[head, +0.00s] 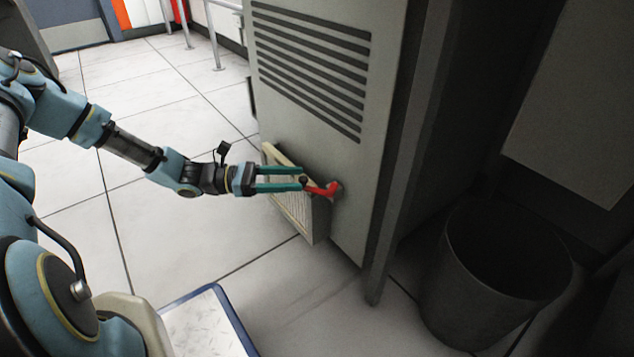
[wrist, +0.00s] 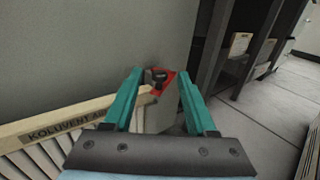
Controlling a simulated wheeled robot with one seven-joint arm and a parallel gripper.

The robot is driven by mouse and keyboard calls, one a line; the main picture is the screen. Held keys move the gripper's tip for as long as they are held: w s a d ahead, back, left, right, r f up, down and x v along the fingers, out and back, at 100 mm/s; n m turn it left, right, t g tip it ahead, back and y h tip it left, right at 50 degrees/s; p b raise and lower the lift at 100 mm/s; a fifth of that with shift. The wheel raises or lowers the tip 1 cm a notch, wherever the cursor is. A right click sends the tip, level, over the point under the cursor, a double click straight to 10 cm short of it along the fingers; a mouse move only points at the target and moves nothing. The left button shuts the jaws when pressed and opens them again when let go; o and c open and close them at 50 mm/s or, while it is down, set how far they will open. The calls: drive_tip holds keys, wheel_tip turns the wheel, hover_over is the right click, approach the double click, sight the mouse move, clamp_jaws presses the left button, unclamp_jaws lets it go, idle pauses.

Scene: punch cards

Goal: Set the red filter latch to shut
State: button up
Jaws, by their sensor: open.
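The red filter latch (head: 324,189) is on the side of the grey cabinet (head: 310,110), at the right end of a cream slatted filter (head: 292,203). In the wrist view the red latch (wrist: 164,84) with a dark knob shows between the two green fingers. My gripper (head: 303,179) is open, its fingertips at the latch from the left. I cannot tell whether the fingers touch it. The filter (wrist: 62,128) carries a label reading "KOLUVENT" and more letters that are partly hidden. The fingers hide part of the latch's surroundings.
A dark round bin (head: 490,280) stands on the floor right of the cabinet. Dark slots (head: 310,65) lie above the filter. Tiled floor (head: 170,215) is open left of the cabinet. A blue-edged white panel (head: 205,325) lies low in front.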

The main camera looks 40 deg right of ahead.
drive_tip(key=b+x, duration=0.2)
drive_tip(key=x, duration=0.4)
drive_tip(key=shift+s, duration=0.1)
clamp_jaws()
idle(0.3)
idle(1.0)
